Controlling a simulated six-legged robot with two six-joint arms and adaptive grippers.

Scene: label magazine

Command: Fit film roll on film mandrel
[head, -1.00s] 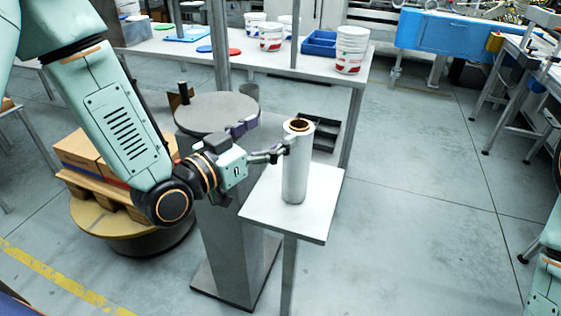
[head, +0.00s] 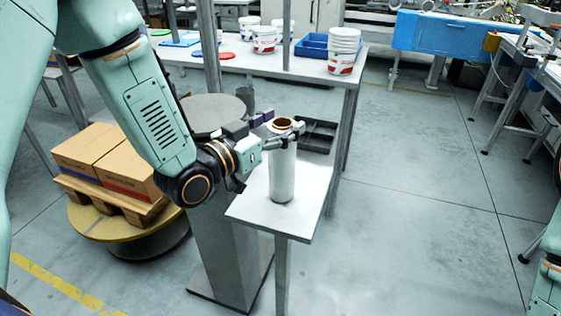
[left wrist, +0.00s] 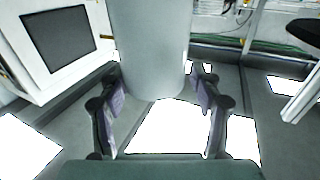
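The film roll (head: 284,172) is a white upright cylinder with a brown core. It stands on a small pale table (head: 300,225). My left gripper (head: 284,123) is at the roll's upper part, with one finger on the near side and the other on the far side. In the left wrist view the roll (left wrist: 152,45) is between and ahead of the open fingers (left wrist: 158,90), with gaps at both sides. The film mandrel cannot be made out clearly; my left arm hides part of the grey round-topped stand (head: 212,110). My right gripper is out of view.
Boxes on a pallet (head: 105,165) sit at the left. A long bench behind carries white buckets (head: 343,50) and a blue bin (head: 313,46). A dark tray (head: 318,137) lies behind the roll. Open floor is at the right.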

